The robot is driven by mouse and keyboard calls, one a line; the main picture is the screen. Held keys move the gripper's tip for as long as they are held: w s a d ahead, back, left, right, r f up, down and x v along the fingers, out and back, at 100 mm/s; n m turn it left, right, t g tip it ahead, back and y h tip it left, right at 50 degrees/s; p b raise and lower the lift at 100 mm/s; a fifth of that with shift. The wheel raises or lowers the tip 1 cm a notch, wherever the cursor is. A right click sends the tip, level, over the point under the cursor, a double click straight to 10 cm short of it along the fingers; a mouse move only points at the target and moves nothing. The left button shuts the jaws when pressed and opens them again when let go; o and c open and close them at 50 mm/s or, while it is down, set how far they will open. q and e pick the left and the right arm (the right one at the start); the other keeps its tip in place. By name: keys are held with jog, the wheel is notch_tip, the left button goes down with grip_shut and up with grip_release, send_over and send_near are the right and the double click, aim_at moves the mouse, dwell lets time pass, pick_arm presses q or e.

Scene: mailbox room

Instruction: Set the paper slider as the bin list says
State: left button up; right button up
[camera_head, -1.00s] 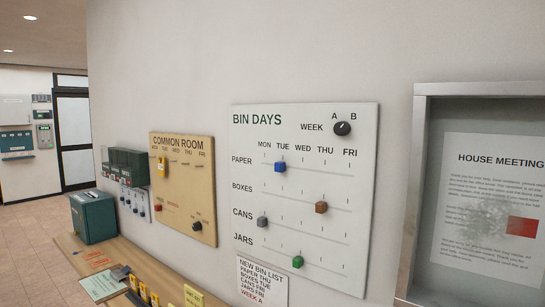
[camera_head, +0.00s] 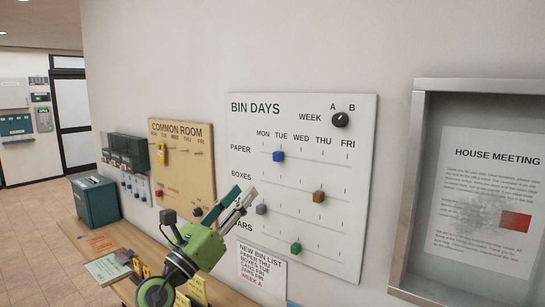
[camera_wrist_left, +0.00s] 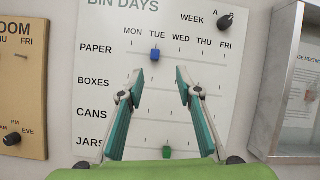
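The blue paper slider (camera_head: 278,156) sits under TUE in the PAPER row of the white BIN DAYS board (camera_head: 362,200). My left gripper (camera_head: 243,192) is in front of the board's lower left part, below and left of the blue slider, covering the CANS label. In the left wrist view its two fingers (camera_wrist_left: 159,72) are spread wide and empty, with the blue slider (camera_wrist_left: 155,55) just above and between the tips, apart from them. The NEW BIN LIST (camera_head: 262,270) below the board reads PAPER THU. My right gripper is not in view.
Other sliders on the board are brown (camera_head: 318,196), grey (camera_head: 261,209) and green (camera_head: 296,248); a black WEEK knob (camera_head: 340,119) is at the top. A framed notice case (camera_head: 408,190) protrudes at the right. A wooden counter (camera_head: 150,246) runs below.

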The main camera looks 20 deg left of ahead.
pick_arm(q)
jog(key=w+m+g, duration=0.1)
jog(key=m, duration=0.1)
jog(key=p, duration=0.4)
send_near(275, 156)
jog(key=x, duration=0.7)
jog(key=shift+r, duration=0.25)
jog(key=shift+w+d+r, duration=0.15)
jog(key=shift+w+d, duration=0.15)
jog(key=shift+w, duration=0.35)
grip_shut()
